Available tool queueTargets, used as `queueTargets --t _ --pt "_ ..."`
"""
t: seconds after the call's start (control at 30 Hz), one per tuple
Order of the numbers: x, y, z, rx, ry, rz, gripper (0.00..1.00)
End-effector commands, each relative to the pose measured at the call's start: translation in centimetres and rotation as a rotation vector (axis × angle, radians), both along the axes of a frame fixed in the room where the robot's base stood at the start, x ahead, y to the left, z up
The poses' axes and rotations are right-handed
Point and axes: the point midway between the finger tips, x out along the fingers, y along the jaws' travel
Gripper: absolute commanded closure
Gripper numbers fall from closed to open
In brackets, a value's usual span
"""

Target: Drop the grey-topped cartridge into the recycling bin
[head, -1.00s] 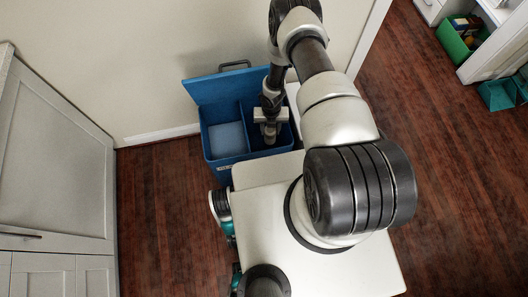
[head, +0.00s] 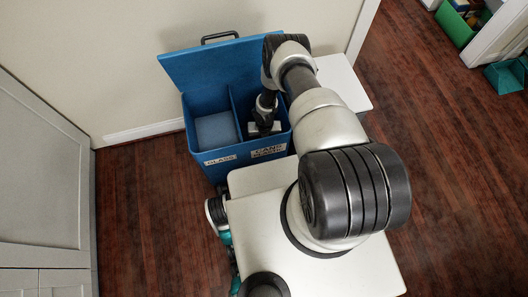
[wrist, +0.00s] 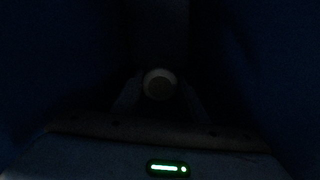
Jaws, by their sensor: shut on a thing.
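The blue recycling bin (head: 222,160) stands against the wall in the head view, its lid (head: 225,65) raised. A divider splits it into a left compartment labelled GLASS and a right one whose label starts with CANS. My gripper (head: 264,128) points down into the right compartment, its fingertips hidden inside by the arm and bin wall. In the very dark wrist view, a round, pale grey-topped cartridge (wrist: 160,84) sits between the two fingers, and my gripper is shut on it. The cartridge's lower part and the compartment floor cannot be made out.
A white surface (head: 342,82) stands just right of the bin. White-grey cabinets (head: 40,180) are at the left. A green crate (head: 458,25) and a teal bin (head: 505,77) are at the far right. The wooden floor between is clear.

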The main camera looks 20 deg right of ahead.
Motion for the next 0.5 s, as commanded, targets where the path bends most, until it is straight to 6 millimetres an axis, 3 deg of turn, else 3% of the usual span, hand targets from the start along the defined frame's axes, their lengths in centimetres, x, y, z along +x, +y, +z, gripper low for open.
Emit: queueTargets --t 0.03,0.1,0.37,0.5 --pt "-0.1 0.0 -1.9 0.000 0.001 -0.003 0.99" --pt "-0.1 0.0 -3.3 0.001 0.001 -0.003 0.99" --pt "0.0 0.0 -5.8 0.000 0.001 -0.001 0.99" --pt "0.0 0.0 -8.0 0.001 0.000 -0.001 0.99"
